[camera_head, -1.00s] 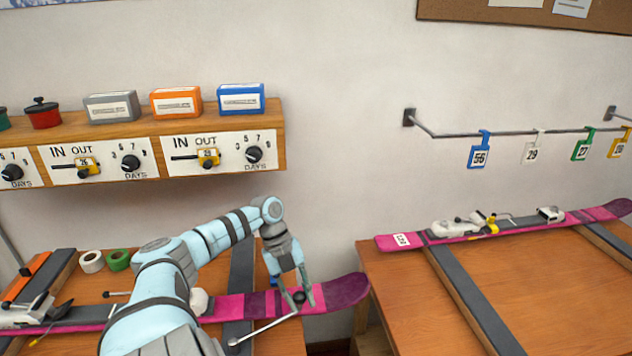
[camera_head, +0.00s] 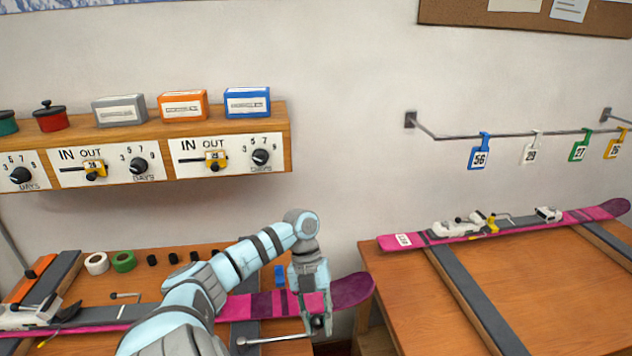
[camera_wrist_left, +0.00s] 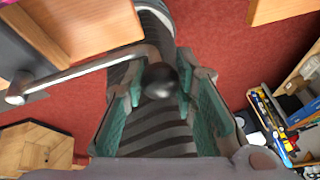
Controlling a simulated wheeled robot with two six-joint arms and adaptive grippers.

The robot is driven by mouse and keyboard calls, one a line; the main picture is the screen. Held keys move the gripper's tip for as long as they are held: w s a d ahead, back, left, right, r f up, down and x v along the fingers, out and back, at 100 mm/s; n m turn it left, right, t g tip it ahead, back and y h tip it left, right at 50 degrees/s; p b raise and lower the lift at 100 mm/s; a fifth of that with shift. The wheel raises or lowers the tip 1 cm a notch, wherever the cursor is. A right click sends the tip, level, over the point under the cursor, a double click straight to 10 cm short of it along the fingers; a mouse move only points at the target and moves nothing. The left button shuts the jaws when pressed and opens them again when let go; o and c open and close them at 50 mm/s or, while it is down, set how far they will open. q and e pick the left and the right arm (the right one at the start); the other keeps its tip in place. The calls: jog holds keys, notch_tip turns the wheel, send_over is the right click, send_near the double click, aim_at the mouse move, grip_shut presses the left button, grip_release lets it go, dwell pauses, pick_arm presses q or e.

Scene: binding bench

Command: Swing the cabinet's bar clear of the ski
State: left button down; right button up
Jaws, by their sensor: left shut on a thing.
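The bar (camera_head: 275,339) is a thin metal rod with a black knob at its free end; its pivot end is on a dark strip at the front right of the left bench. My left gripper (camera_head: 318,326) is shut on the knob. In the left wrist view, the black knob (camera_wrist_left: 160,79) is between the green-padded fingers (camera_wrist_left: 163,105), with red floor beneath. The pink ski (camera_head: 345,292) lies across the left bench, its purple tip past the right end. In the head view the bar shows on the near side of the ski, apart from its edge. My left forearm hides the ski's middle.
The right bench (camera_head: 540,285) bears a second pink ski (camera_head: 520,222). A shelf (camera_head: 230,135) with dials and small boxes is on the wall at left. Tape rolls (camera_head: 123,261) lie on the left bench. A gap separates the benches.

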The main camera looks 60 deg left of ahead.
pick_arm(q)
jog(key=shift+s+d+f, duration=0.1)
jog(key=c, duration=1.3)
grip_release()
jog(key=v, duration=0.7)
jog(key=shift+r, duration=0.25)
